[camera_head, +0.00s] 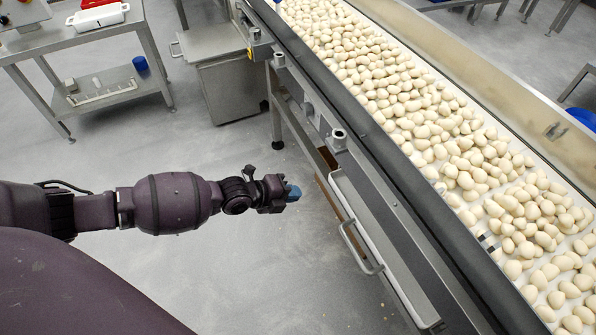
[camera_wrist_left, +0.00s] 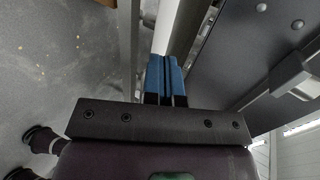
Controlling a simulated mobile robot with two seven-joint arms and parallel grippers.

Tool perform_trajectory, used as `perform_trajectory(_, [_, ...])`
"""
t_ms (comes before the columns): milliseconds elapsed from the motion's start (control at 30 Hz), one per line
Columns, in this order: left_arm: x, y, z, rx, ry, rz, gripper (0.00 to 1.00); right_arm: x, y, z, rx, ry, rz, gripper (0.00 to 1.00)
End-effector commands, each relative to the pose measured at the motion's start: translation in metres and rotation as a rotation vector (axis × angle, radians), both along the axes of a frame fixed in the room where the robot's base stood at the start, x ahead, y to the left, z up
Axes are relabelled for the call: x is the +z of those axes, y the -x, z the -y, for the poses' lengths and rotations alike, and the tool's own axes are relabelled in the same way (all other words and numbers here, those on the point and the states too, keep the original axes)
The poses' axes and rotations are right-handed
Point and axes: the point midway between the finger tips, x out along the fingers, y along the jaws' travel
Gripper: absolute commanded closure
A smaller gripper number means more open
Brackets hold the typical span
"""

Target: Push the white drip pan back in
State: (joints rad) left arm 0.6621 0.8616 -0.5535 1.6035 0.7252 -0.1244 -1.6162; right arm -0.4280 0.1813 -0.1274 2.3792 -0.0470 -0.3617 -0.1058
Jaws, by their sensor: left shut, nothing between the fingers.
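The white drip pan (camera_head: 404,288) is a long, shallow tray under the near side of the conveyor. Its near long side shows beyond the conveyor frame, and the rest is hidden beneath. A grey bar handle (camera_head: 352,246) is on that side. My left gripper (camera_head: 293,192) is shut and empty, its blue fingertips up and left of the handle, apart from the pan in the picture. The blue fingers (camera_wrist_left: 165,78) are together in the left wrist view, with pale and grey strips behind them; I cannot tell which is the pan. My right gripper is not in view.
The conveyor (camera_head: 375,120) carries many pale filled pasta pieces and runs diagonally above the pan. A steel cart (camera_head: 225,75) stands at the back. A steel table (camera_head: 95,40) holds a white tray (camera_head: 98,15).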

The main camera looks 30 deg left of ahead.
Motion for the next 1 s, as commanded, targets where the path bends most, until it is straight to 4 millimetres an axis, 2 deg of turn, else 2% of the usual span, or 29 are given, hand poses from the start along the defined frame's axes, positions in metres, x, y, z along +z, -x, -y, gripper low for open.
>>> perform_trajectory(33, [-0.011, -0.004, 0.006, 0.001, 0.003, -0.008, 1.0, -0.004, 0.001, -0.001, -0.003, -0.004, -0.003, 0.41])
perform_trajectory(433, [-0.047, -0.053, 0.041, 0.001, 0.003, -0.01, 1.0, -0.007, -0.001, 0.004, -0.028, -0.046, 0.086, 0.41])
perform_trajectory(700, [-0.041, -0.081, 0.059, 0.001, 0.002, -0.002, 1.0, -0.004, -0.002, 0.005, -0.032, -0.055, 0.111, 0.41])
perform_trajectory(1000, [-0.039, -0.086, 0.063, 0.001, 0.0, -0.003, 1.0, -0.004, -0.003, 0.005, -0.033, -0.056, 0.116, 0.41])
